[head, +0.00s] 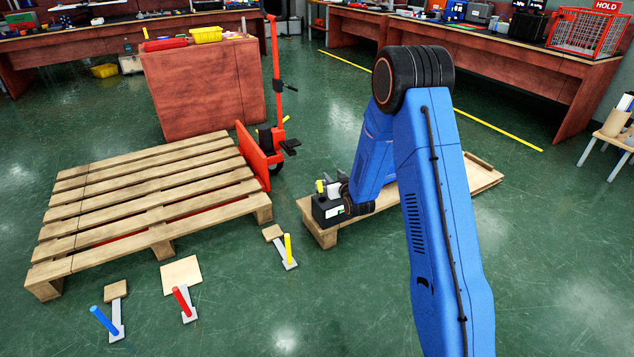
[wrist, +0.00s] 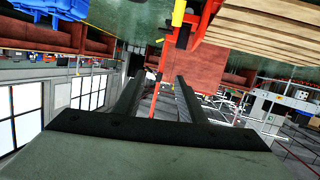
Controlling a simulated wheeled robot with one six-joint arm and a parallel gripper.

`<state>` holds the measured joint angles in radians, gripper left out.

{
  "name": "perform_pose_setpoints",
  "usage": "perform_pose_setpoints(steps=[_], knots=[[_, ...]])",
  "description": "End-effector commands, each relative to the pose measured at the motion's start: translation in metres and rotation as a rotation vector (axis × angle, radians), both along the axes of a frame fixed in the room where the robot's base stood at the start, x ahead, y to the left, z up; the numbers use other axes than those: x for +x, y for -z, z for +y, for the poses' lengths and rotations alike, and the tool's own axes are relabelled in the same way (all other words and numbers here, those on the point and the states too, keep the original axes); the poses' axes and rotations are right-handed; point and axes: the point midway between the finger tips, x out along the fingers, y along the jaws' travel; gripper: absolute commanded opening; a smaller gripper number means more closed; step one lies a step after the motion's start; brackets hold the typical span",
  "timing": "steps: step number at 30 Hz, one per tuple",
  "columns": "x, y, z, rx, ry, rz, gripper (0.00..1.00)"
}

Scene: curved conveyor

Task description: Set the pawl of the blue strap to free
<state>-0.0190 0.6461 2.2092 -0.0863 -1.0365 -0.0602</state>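A blue-handled lever (head: 103,320) leans up and left from a grey metal plate (head: 117,322) on the floor, at the lower left of the head view. A small wooden block (head: 116,289) lies at the plate's far end. No strap can be made out. The blue lever is not recognisable there.
Red (head: 182,302) and yellow (head: 288,249) levers stand right of the blue one. A large wooden pallet (head: 140,205) and red pallet jack (head: 262,155) lie behind. A low wooden platform (head: 470,180) is under my arm. The floor in front is clear.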

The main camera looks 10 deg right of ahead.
Motion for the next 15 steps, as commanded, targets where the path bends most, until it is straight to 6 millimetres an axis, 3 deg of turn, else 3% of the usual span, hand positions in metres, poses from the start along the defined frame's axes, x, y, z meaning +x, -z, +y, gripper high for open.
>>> perform_pose_setpoints(steps=[1, 9, 15], knots=[[0.003, 0.018, 0.001, 0.002, -0.004, -0.015, 0.37], [0.010, 0.086, 0.008, 0.018, -0.023, -0.130, 0.37], [0.005, 0.126, 0.011, 0.030, -0.031, -0.203, 0.37]])
